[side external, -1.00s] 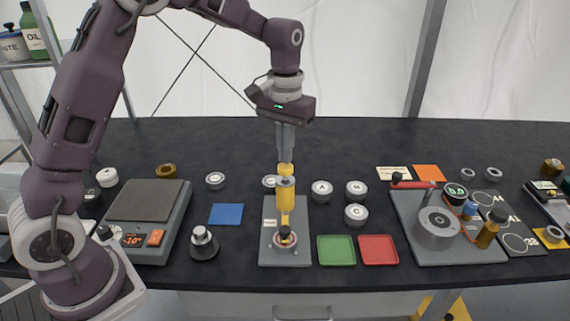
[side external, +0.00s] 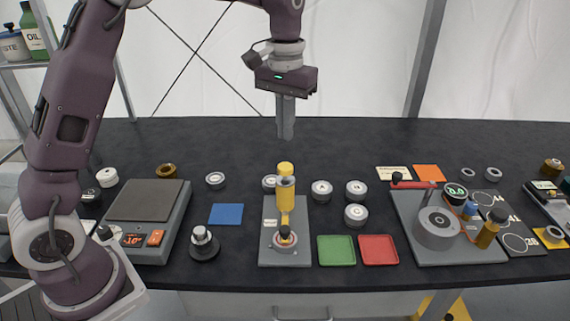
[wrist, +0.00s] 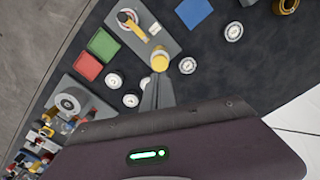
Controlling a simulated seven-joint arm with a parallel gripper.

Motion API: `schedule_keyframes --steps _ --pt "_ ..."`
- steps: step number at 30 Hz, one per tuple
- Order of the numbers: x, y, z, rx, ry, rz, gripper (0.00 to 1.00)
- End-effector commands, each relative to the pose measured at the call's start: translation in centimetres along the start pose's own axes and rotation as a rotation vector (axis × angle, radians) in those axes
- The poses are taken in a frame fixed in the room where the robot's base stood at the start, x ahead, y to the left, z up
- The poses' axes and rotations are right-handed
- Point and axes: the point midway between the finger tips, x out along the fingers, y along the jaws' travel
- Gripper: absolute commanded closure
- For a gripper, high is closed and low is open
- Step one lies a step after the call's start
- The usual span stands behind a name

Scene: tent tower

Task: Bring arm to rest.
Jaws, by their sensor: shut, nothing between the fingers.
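My gripper (side external: 286,136) is shut and empty. It hangs pointing down above the back of the dark bench, above and apart from a yellow-topped tower (side external: 286,190) on a grey base plate (side external: 272,252). In the wrist view the shut fingers (wrist: 157,92) show at the centre, and the yellow tower top (wrist: 160,62) lies just beyond their tips. The tower stands upright.
Several grey-white weights (side external: 321,191) stand around the tower. A green tray (side external: 337,250) and a red tray (side external: 378,249) lie at the front. A scale (side external: 148,200) is at left, a clamp device (side external: 437,228) at right. The back of the bench is clear.

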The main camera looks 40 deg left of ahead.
Motion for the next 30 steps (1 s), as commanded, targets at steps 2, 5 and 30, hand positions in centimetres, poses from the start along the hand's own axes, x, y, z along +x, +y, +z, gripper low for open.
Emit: schedule_keyframes --steps 2,5,30 --pt "-0.5 0.0 0.0 0.000 0.001 0.000 1.00" --pt "-0.7 0.0 0.0 0.000 -0.001 0.000 1.00" --pt "-5.0 -5.1 27.4 0.249 0.476 0.067 1.00"
